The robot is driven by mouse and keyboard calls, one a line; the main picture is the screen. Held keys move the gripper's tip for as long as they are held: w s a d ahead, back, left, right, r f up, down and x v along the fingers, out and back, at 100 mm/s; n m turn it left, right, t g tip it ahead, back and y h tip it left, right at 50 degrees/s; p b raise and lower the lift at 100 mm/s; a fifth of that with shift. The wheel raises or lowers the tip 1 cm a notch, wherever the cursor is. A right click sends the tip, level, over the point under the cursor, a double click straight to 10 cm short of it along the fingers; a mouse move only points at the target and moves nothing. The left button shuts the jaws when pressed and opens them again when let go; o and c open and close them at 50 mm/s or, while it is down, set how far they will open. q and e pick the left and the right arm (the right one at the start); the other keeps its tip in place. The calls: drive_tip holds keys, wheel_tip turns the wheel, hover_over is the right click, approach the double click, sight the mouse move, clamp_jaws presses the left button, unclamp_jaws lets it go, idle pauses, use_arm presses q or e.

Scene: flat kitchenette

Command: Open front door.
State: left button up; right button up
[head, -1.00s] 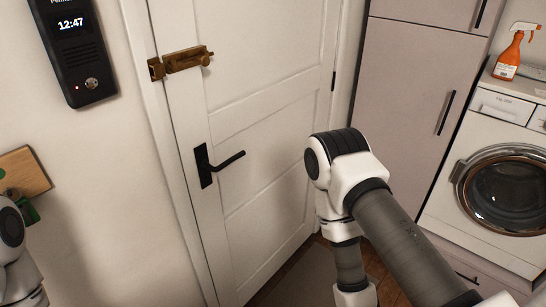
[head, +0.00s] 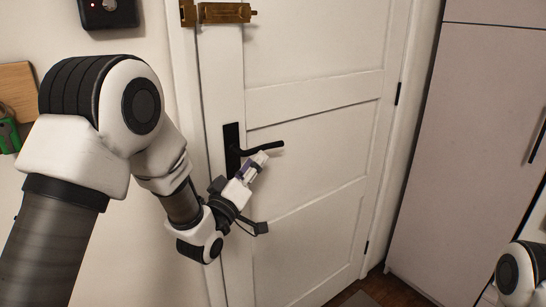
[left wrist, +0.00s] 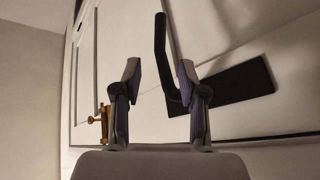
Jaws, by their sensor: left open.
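The white panelled front door (head: 310,135) stands shut in its frame. Its black lever handle (head: 264,147) points right from a dark upright backplate (head: 232,150). A brass slide bolt (head: 225,13) sits higher on the door's left edge; whether it is engaged I cannot tell. My left gripper (head: 258,165) is open just below the lever. In the left wrist view, the lever (left wrist: 160,50) shows between and beyond the fingertips of my left gripper (left wrist: 159,72); contact is not clear. Only a piece of my right arm shows at the lower right of the head view; its gripper is out of view.
A black wall panel (head: 108,12) and a wooden board (head: 17,92) with a green item (head: 9,135) are on the wall left of the door. A tall pale cabinet (head: 460,150) stands right of the door. A mat (head: 355,299) lies on the floor.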

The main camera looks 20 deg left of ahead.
sight(266, 146)
use_arm(q)
drive_tip(key=x, duration=0.6)
drive_tip(key=shift+w+d+r+p, duration=0.1)
drive_tip(key=shift+w+r+p, duration=0.05)
drive_tip(key=shift+w+p, duration=0.2)
clamp_jaws()
drive_tip(key=shift+m+g+p, duration=0.4)
drive_tip(key=shift+g+p, duration=0.1)
drive_tip(key=shift+p, duration=0.45)
drive_tip(key=shift+s+a+f+m+g+y+p, duration=0.2)
drive_tip(key=shift+f+m+g+p, duration=0.35)
drive_tip(key=shift+g+p, duration=0.6)
drive_tip(key=shift+s+a+f+m+g+y+p, duration=0.15)
drive_tip(key=shift+f+m+g+p, duration=0.4)
drive_tip(key=shift+p, duration=1.05)
drive_tip(key=shift+s+a+f+m+g+y+p, duration=0.1)
drive_tip(key=shift+f+m+g+y+p, duration=0.2)
drive_tip(key=shift+f+g+p, duration=0.75)
drive_tip(key=shift+r+p, duration=0.25)
drive_tip(key=shift+p, duration=0.05)
